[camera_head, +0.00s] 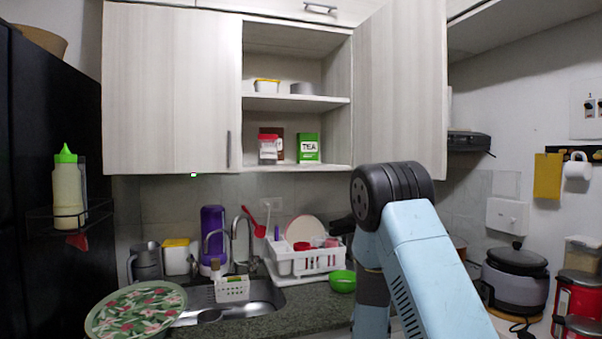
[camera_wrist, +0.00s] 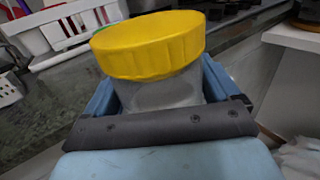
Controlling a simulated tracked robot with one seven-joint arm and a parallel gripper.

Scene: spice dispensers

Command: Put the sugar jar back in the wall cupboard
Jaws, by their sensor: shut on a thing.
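In the wrist view, a jar with a ribbed yellow lid (camera_wrist: 150,47) and a greyish, see-through body stands between the fingers of my gripper (camera_wrist: 160,92). The gripper is shut on its body, below the lid. No label shows, so I cannot read whether it is sugar. In the head view my arm hides the jar and most of the gripper. The wall cupboard (camera_head: 297,100) has its right door (camera_head: 400,90) swung open. Its lower shelf holds a red-lidded jar (camera_head: 268,150), a brown pack behind it and a green tea box (camera_head: 308,148).
The upper shelf holds a yellow-rimmed tub (camera_head: 267,86) and a grey tin (camera_head: 302,88). Below are a white dish rack (camera_head: 305,262), a green bowl (camera_head: 342,282) and a sink (camera_head: 250,298). The open door stands above my arm. The lower shelf's right end is bare.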

